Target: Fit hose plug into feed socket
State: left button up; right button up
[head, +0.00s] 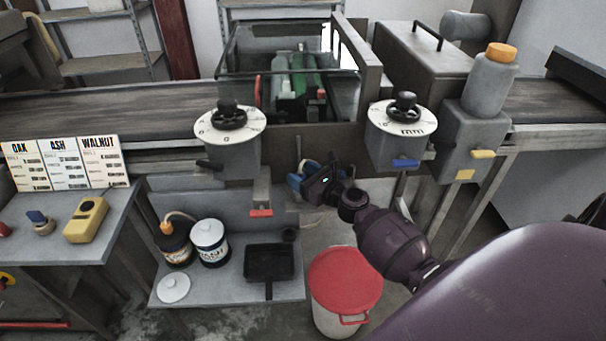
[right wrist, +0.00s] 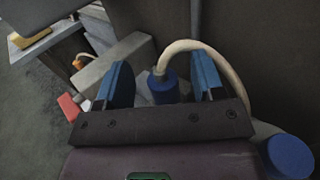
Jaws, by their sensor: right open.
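A blue hose plug (right wrist: 163,88) with a cream hose (right wrist: 222,62) coming out of its top shows in the right wrist view. It stands between the two blue fingers of my right gripper (right wrist: 163,80), with a gap on each side. My right gripper is open; in the head view it (head: 303,175) is below the machine's front, right of the red-tipped lever. The hose arcs to the right and down behind the gripper. The plug's lower end is hidden by the gripper body. I cannot make out which part is the feed socket. My left gripper is not in view.
A red-lidded bucket (head: 345,278) stands below my right arm. A low shelf (head: 220,284) holds a dark can (head: 176,250) with an orange-ended hose, a white can (head: 210,245) and a black tray (head: 270,262). The red-tipped lever (head: 262,200) hangs close left of the gripper.

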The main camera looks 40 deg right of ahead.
jog(key=s, duration=0.3)
jog(key=shift+d, duration=0.3)
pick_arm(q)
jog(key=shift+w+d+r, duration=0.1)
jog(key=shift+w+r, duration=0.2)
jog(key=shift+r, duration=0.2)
pick_arm(e)
jog(key=s+d, duration=0.1)
jog(key=s, duration=0.6)
jog(key=shift+s+d, duration=0.25)
jog(key=shift+s, duration=0.1)
